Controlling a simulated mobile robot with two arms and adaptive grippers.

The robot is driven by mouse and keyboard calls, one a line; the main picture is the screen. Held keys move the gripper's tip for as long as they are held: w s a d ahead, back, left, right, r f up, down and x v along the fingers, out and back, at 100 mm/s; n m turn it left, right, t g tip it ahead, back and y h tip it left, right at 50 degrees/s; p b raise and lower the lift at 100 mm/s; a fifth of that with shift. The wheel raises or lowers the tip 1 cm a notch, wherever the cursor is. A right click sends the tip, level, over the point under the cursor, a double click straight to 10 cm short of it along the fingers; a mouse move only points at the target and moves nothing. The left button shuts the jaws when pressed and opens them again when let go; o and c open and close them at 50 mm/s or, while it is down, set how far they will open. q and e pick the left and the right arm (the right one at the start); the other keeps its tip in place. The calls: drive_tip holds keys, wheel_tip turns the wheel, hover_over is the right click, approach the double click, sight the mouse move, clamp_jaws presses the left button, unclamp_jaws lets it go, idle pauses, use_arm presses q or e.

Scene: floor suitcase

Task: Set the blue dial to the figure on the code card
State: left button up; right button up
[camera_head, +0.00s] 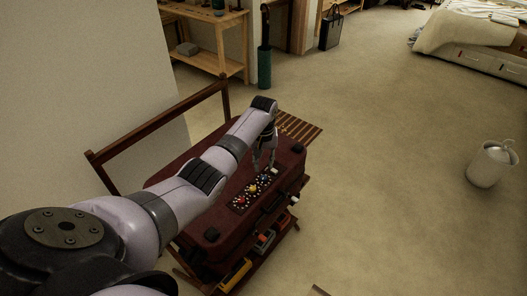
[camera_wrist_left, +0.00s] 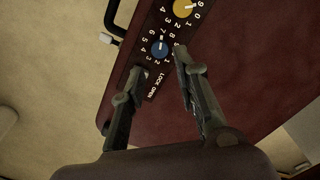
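A dark red suitcase (camera_head: 216,215) lies on a wooden rack. Its black lock panel (camera_head: 236,206) carries red, yellow and blue dials in a row. The blue dial (camera_head: 263,180) is nearest my left gripper (camera_head: 264,165). In the left wrist view the blue dial (camera_wrist_left: 160,49) has a white pointer mark and white figures around it; the yellow dial (camera_wrist_left: 184,8) is cut off at the top edge. My left gripper (camera_wrist_left: 160,64) is open, with its fingertips on either side of the blue dial; contact cannot be told. I cannot make out a code card. My right gripper is not in view.
The rack has a raised wooden rail (camera_head: 155,122) at the back and slats (camera_head: 300,128) beyond the suitcase. Several coloured items lie on its lower shelf, among them a yellow one (camera_head: 235,274). The floor between is clear.

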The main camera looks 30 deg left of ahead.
use_arm(q)
drive_tip(key=shift+r, duration=2.7)
